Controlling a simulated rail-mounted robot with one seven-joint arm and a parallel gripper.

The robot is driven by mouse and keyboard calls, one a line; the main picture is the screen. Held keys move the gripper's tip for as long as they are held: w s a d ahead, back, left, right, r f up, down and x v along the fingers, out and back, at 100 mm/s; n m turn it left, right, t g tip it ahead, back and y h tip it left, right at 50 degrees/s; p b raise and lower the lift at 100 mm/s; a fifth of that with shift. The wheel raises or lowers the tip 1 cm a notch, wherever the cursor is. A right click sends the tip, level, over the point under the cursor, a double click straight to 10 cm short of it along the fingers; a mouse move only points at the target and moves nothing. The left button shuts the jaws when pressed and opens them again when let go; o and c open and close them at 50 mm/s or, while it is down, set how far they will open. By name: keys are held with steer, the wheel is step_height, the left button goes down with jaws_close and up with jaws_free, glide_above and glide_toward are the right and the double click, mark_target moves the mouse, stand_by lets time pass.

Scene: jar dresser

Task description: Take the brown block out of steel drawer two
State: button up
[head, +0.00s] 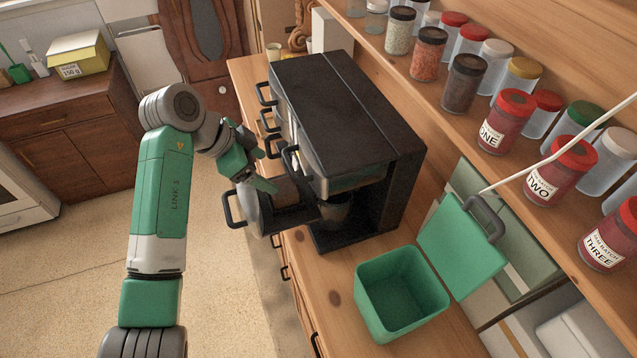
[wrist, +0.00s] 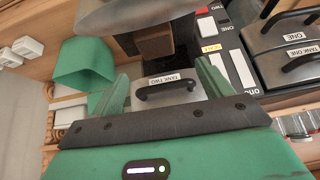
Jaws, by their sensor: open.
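The brown block (head: 285,188) lies in steel drawer two (head: 250,212), which is pulled out at the near end of the black dresser (head: 345,105). In the wrist view the block (wrist: 155,42) appears near the top, beside the grey drawer front (wrist: 140,10); its lower part is hidden. My gripper (head: 268,170) is open and empty, above and beside the open drawer, with one finger in front of part of the block. In the wrist view my gripper's fingers (wrist: 162,82) are spread, with the tank two drawer front (wrist: 190,90) showing between them.
Tank one (wrist: 300,63) and drawer one (wrist: 285,20) have black handles beside the open drawer. A shelf of jars (head: 507,120) runs along the right.

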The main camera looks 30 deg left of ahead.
mark_target(281, 188)
steer(key=x, duration=0.2)
steer(key=p+x, duration=0.1)
steer(key=x, duration=0.2)
steer(key=s+p+x, duration=0.1)
steer(key=x, duration=0.1)
steer(key=shift+w+f, duration=0.1)
steer(key=shift+f, duration=0.5)
steer(key=c, duration=1.1)
steer(key=shift+r, duration=0.1)
steer(key=r, duration=0.1)
steer(key=r+b, duration=0.1)
steer(key=r, duration=0.1)
steer(key=shift+s+d+r, duration=0.15)
steer(key=shift+s+d, duration=0.05)
steer(key=shift+d, duration=0.2)
steer(key=s+d, duration=0.3)
steer(key=d, duration=0.1)
steer(key=s+d+b, duration=0.1)
steer(key=s+d, duration=0.2)
steer(key=d, duration=0.2)
steer(key=s+d+b, duration=0.1)
steer(key=s+d, duration=0.3)
steer(key=shift+d, duration=0.4)
